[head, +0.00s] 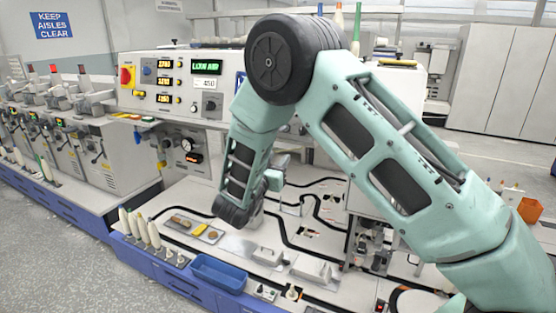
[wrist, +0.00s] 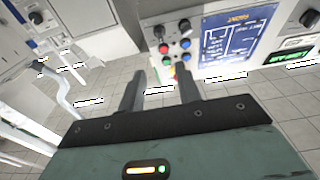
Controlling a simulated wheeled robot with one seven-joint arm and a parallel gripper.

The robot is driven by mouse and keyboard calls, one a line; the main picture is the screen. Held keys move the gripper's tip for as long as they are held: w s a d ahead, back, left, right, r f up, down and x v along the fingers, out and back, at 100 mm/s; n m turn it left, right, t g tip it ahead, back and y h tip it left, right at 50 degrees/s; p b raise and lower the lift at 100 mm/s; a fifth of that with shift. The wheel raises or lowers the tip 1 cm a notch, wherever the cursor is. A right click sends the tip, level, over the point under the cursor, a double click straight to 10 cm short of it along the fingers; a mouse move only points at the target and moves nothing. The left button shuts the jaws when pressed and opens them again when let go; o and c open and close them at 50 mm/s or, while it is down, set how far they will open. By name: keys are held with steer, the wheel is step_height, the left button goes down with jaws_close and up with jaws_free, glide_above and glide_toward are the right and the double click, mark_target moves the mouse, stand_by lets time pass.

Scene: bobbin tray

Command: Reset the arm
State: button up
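My gripper (wrist: 160,78) shows in the wrist view with its two dark fingers apart and nothing between them. It points toward a panel with coloured buttons (wrist: 172,45) and a blue screen (wrist: 228,38), over a tiled floor. In the head view my teal arm rises from the lower right, bends at a dark round joint high in the middle, and comes down over the workbench. The gripper fingers cannot be made out there; the arm's own links cover much of that area.
On the bench (head: 175,208) below the arm lie a blue tray (head: 219,272), a grey plate (head: 208,236) with brown and yellow pieces, and several upright pale bobbins (head: 143,228). A control cabinet (head: 150,85) stands behind. Machines line the left; the floor (head: 50,250) at lower left is clear.

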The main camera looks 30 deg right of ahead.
stand_by(0.3)
steer(key=a+n+t+y, duration=0.2)
steer(key=a+n+y, duration=0.4)
steer(key=a+y, duration=0.7)
steer(key=s+a+n+g+y, duration=0.5)
steer(key=s+a+y, duration=0.1)
steer(key=s+a, duration=0.6)
steer(key=s+n+g, duration=0.5)
steer(key=s+g, duration=0.1)
steer(key=s, duration=1.1)
steer(key=s+d+n+g+h, duration=0.2)
steer(key=s+d+h, duration=0.1)
steer(key=s+d, duration=0.4)
steer(key=s, duration=0.3)
steer(key=shift+d+g, duration=0.25)
steer(key=shift+g, duration=0.05)
